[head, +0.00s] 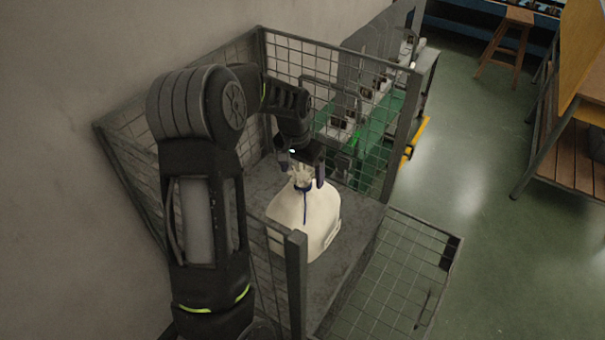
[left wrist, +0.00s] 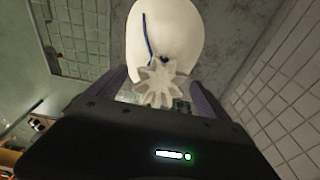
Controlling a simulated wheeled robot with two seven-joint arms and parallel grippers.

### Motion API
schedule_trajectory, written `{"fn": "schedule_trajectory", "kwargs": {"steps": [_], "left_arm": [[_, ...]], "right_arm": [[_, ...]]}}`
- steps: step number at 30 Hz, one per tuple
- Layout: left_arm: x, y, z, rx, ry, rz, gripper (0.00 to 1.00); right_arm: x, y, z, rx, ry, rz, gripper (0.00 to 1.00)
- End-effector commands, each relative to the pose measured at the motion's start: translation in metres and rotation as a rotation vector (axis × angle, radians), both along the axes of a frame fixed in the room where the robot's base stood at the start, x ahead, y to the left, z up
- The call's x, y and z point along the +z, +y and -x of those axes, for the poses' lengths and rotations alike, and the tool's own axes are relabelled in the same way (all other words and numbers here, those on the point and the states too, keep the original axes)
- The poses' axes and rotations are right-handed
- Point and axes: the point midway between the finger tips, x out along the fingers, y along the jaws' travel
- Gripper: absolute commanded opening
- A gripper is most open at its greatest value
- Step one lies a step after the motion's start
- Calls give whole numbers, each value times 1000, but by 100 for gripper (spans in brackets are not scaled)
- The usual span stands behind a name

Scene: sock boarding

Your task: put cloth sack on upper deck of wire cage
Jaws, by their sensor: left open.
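The cream cloth sack (head: 312,222), tied at the neck with a blue cord, stands upright on the grey deck (head: 352,228) of the wire cage (head: 295,60). My left gripper (head: 303,178) is open, with its fingers at either side of the sack's gathered neck. In the left wrist view the sack (left wrist: 166,38) lies ahead, its ruffled top between the two fingers (left wrist: 160,92). I cannot tell whether the fingers touch the cloth. My right gripper is not in view.
Mesh walls enclose the deck at the back and left, and a grey post (head: 296,285) stands at the front. A mesh panel (head: 395,285) hangs out at the right. A green-topped bench (head: 375,130) stands behind the cage. A wooden stool (head: 508,40) and open floor are farther right.

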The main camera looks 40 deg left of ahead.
Motion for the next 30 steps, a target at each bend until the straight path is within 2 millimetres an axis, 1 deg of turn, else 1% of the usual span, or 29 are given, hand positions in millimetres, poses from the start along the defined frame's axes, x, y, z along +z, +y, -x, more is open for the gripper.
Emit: {"fn": "schedule_trajectory", "kwargs": {"steps": [1,6,10,15,30], "left_arm": [[20,0,1,0,-2,0,90],[54,0,7,1,-2,0,90],[66,-1,9,1,-2,-1,90],[74,-1,11,0,-1,0,90],[74,-1,11,0,0,0,90]], "right_arm": [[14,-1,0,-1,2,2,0],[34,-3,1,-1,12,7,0],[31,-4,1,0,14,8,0],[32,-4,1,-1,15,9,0],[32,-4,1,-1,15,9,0]]}}
